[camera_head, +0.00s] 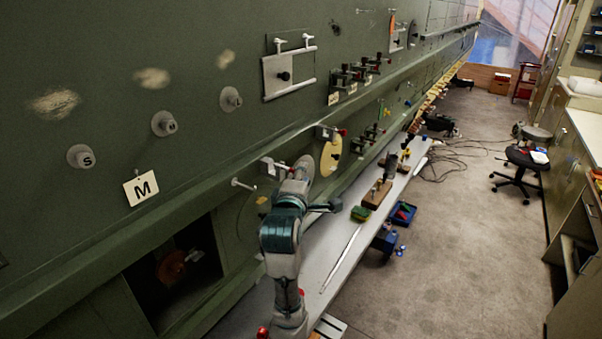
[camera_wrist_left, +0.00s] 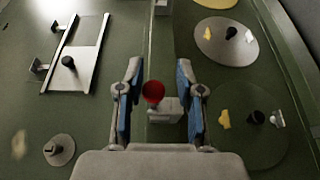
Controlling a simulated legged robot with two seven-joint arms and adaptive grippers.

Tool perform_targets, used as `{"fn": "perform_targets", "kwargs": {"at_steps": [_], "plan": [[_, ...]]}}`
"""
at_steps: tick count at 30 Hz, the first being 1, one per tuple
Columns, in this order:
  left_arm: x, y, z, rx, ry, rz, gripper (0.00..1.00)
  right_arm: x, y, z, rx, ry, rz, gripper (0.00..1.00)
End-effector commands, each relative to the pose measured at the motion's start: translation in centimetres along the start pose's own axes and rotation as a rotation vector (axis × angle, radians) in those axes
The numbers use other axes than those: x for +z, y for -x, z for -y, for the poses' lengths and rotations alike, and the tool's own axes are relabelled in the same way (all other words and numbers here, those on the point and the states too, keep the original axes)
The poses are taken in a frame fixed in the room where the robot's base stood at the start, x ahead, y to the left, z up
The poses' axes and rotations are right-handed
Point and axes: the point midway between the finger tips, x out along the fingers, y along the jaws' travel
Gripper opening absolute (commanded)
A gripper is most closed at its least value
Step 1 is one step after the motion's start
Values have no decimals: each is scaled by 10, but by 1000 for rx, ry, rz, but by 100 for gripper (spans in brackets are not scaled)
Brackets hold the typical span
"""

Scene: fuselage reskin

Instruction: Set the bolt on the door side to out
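A small bolt with a red round knob (camera_wrist_left: 153,93) on a pale grey block (camera_wrist_left: 165,110) is mounted on the green fuselage wall. In the wrist view it lies between the two blue-padded fingers of my left gripper (camera_wrist_left: 157,78). The fingers are apart, with a visible gap on each side of the knob. In the head view my left gripper (camera_head: 288,173) is at the wall by the pale block (camera_head: 267,166), and its own arm partly hides this spot. I cannot read the bolt's position. My right gripper is not in view.
A rectangular plate with a black knob (camera_wrist_left: 69,62) between rails is left of the bolt in the wrist view. Round plates (camera_wrist_left: 226,42) with knobs are on the right. A narrow bench (camera_head: 343,239) with tools runs below the wall. The floor (camera_head: 455,245) beyond is mostly clear.

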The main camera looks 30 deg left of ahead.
Motion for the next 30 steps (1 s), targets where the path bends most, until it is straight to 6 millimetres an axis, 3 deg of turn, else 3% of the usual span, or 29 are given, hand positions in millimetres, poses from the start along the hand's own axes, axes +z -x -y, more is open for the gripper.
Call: {"fn": "perform_targets", "kwargs": {"at_steps": [9,13,24,30], "plan": [[1,-1,-2,5,0,3,48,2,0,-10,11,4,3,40],[2,9,-2,8,0,4,48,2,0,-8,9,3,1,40],[4,88,-2,10,1,4,48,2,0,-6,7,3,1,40],[5,115,-1,7,-2,4,48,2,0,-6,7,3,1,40]]}}
